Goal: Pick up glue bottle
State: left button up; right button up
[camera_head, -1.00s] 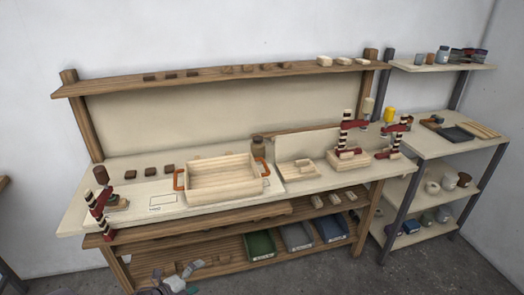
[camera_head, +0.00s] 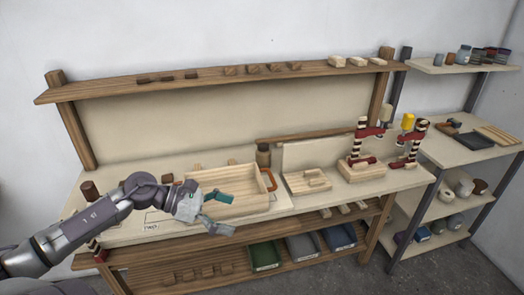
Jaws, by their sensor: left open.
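A yellow-topped bottle (camera_head: 408,121), which looks like the glue bottle, stands at the right end of the workbench, behind the red clamps. Its lower part is hidden. A brown jar (camera_head: 263,155) stands at the back of the bench, behind the wooden tray; I cannot tell what it holds. My left gripper (camera_head: 221,212) is open and empty, with its fingers pointing right, in front of the wooden tray and far left of the yellow-topped bottle. My right gripper is not in view.
The wooden tray (camera_head: 240,211) with orange handles sits mid-bench. Red clamps with striped posts (camera_head: 357,150) stand on the right over wooden blocks. Green, grey and blue bins sit on the lower shelf (camera_head: 200,278). A side rack (camera_head: 460,152) stands at the right.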

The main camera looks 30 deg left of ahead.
aim_at(263, 159)
jog(key=i+j, duration=1.25)
jog(key=j, duration=0.25)
